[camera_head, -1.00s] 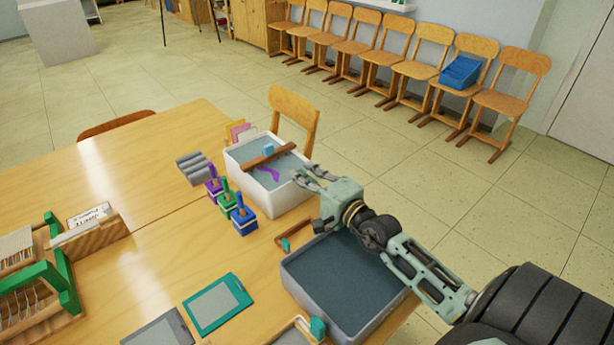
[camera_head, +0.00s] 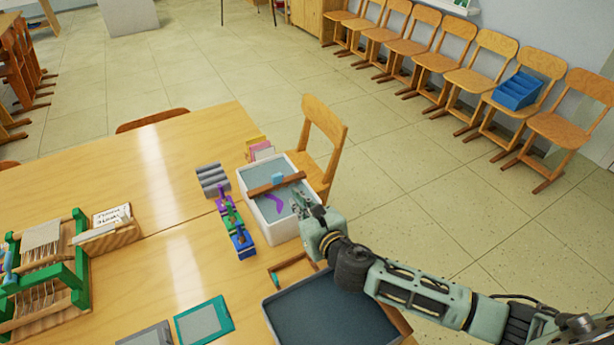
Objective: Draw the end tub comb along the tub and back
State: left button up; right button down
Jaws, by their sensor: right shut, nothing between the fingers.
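The white tub (camera_head: 281,231) stands on the table's right part and holds grey liquid with a purple streak (camera_head: 274,203). The end tub comb, a brown bar (camera_head: 262,188) with a blue block (camera_head: 278,178) on it, lies across the tub nearer its far end. My right gripper (camera_head: 298,201) is over the tub's right side, shut and empty, on the near side of the comb and apart from it. Its fingertips are small and partly blend with the tub. The comb's teeth cannot be made out. My left gripper is not in view.
Purple, green and blue pots (camera_head: 243,246) stand left of the tub, with grey rolls (camera_head: 212,179) behind them. A dark tray (camera_head: 325,312) lies in front, under my right arm. A wooden chair (camera_head: 325,135) stands close behind the tub.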

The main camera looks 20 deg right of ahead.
aim_at(277, 188)
jog(key=shift+g, duration=0.4)
jog(key=x, duration=0.5)
jog(key=f+x, duration=0.1)
jog(key=x, duration=0.4)
jog(key=shift+s+f, duration=0.1)
jog(key=shift+s, duration=0.15)
jog(key=shift+w, duration=0.1)
